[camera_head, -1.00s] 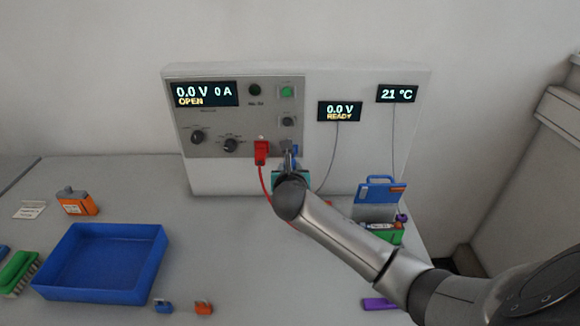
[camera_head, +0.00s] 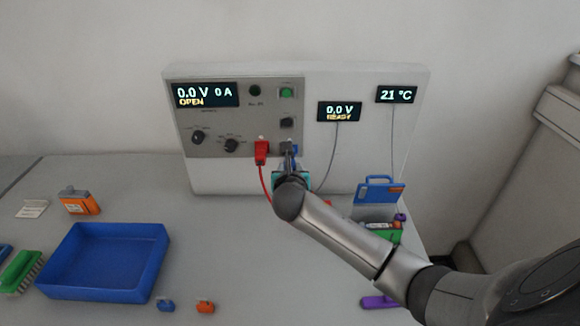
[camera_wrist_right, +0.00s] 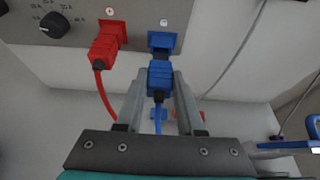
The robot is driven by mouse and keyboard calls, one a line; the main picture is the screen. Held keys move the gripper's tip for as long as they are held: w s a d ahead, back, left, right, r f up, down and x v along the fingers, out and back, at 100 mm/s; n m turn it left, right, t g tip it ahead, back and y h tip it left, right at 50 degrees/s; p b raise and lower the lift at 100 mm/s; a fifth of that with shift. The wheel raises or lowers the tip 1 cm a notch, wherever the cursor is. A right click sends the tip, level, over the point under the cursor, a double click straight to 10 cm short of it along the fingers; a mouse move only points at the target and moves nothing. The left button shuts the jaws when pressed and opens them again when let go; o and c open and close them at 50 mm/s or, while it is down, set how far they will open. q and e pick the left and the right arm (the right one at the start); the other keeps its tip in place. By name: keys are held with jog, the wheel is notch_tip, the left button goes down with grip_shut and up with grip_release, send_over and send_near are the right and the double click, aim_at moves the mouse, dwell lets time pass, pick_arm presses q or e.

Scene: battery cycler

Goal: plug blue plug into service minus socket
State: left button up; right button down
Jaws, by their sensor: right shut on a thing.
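The blue plug (camera_wrist_right: 160,80) is between the two fingers of my right gripper (camera_wrist_right: 160,82), which is shut on it. Its blue cable hangs down below. The plug is lined up under the blue socket (camera_wrist_right: 162,41) on the panel, and a dark piece shows between them. I cannot tell whether the plug is in the socket or only in front of it. In the head view my right gripper (camera_head: 290,158) is at the panel's lower edge and mostly hides the blue plug. My left gripper is not in view.
A red plug (camera_head: 262,152) with a red cable sits at the panel just left of my right gripper. A blue tray (camera_head: 105,292) is at the front left.

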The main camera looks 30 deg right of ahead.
jog(key=shift+w+d, duration=0.4)
jog(key=shift+w, duration=0.3)
dwell(1.1)
jog(key=shift+p, duration=0.45)
dwell(0.5)
jog(key=shift+w+d, duration=0.4)
jog(key=shift+w, duration=0.25)
dwell(0.6)
jog(key=shift+c, duration=2.2)
grip_release()
